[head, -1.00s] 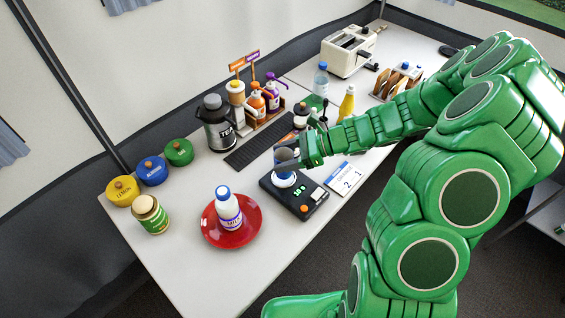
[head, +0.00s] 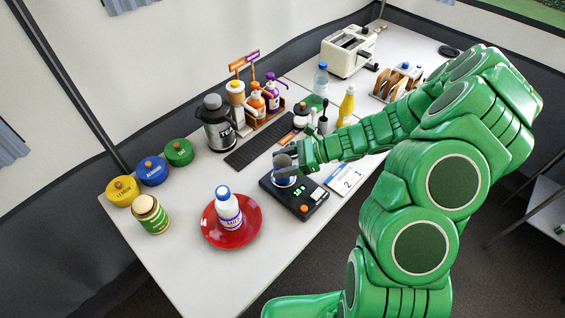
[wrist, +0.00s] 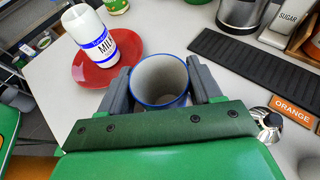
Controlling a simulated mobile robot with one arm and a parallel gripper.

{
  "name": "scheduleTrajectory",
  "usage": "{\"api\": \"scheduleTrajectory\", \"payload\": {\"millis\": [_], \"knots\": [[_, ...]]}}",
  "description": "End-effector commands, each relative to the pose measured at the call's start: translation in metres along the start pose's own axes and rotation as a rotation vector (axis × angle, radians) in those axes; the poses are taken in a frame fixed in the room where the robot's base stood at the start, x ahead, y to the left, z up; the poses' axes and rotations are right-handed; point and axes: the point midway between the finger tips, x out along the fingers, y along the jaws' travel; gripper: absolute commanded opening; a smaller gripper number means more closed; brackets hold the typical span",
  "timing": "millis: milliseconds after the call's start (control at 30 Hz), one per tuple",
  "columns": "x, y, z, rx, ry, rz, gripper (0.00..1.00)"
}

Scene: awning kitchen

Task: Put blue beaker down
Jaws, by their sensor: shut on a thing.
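The blue beaker (head: 285,179) is low over the round pan of the black scale (head: 311,203) in the head view. Whether it touches the pan is hidden by my gripper. In the wrist view the beaker (wrist: 160,80) is upright, with a blue rim and a pale, empty-looking inside. My gripper (wrist: 162,85) is shut on it, one grey finger on each side. In the head view my gripper (head: 288,165) covers much of the beaker. The scale has a lit green display.
A milk bottle (head: 228,210) stands on a red plate (head: 247,232) left of the scale. A blue-and-white number card (head: 346,176) lies at its right. A black ribbed mat (head: 258,147), a flask (head: 214,126) and pump bottles (head: 257,103) are behind.

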Motion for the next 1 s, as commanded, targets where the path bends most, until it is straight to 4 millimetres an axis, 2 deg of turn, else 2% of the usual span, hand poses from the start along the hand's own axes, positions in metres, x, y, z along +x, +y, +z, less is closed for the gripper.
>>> {"api": "scheduleTrajectory", "payload": {"millis": [167, 200, 333, 733, 1000], "knots": [[0.001, 0.000, -0.003, 0.001, 0.000, 0.000, 0.34], [0.001, 0.000, -0.003, 0.000, 0.000, 0.000, 0.68], [0.001, 0.000, -0.003, 0.000, 0.000, 0.000, 0.88], [0.000, 0.000, 0.000, -0.001, 0.001, 0.000, 0.89], [-0.033, 0.000, 0.000, 0.000, 0.000, -0.001, 0.89]]}}
